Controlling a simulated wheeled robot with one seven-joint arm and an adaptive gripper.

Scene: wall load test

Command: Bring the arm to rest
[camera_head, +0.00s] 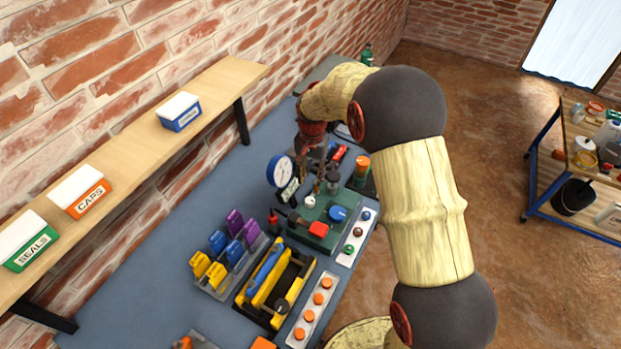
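My arm comes in from the lower right, with dark round joints and pale wood-like links. It bends over the blue-grey bench (130,309). My gripper (306,164) hangs below the reddish wrist at the arm's far end, pointing down over the back part of the bench. It is small, dark and partly lost against the things behind it. I cannot tell whether its fingers are open or hold anything. A round white gauge (280,171) stands close to its left, and a green test block (318,222) with red and blue knobs sits nearer.
A wooden shelf (135,159) on the brick wall holds several labelled boxes, including SEALS (29,246) and CAPS (80,195). A rack of coloured clips (228,262), a yellow-black tray (272,283) and strips with buttons (313,309) crowd the bench. A loaded cart (537,193) stands right, across open floor.

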